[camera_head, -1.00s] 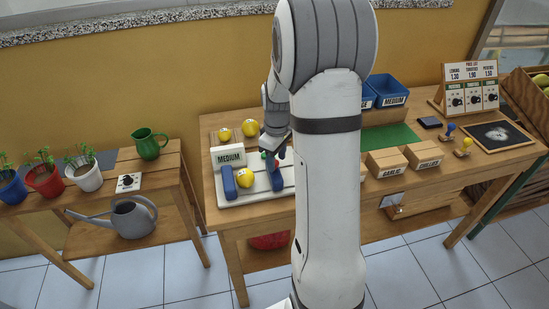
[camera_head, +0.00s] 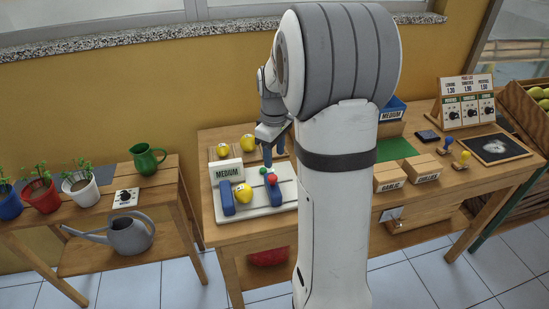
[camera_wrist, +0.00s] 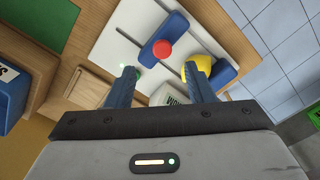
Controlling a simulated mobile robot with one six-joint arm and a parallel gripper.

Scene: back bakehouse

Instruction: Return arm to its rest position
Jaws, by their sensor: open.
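My gripper (camera_head: 272,157) is open and empty, above the back right part of a white device (camera_head: 258,211) on the wooden table. In the wrist view my gripper (camera_wrist: 160,75) has its two blue-grey fingers apart over the device. The device carries two blue blocks, a yellow lemon (camera_head: 243,193) between them, a red button (camera_head: 273,179) and a green button (camera_head: 263,170). A white "MEDIUM" sign (camera_head: 228,173) stands at its back left. In the wrist view, one finger partly covers the green button, the other the lemon. My arm hides the table's middle.
Two more lemons (camera_head: 248,143) lie in a tray behind the device. Boxes (camera_head: 389,177), stamps and a price stand (camera_head: 467,101) occupy the table's right. A lower table at left holds potted seedlings (camera_head: 80,188) and a green jug (camera_head: 147,159); a grey watering can (camera_head: 127,236) sits below.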

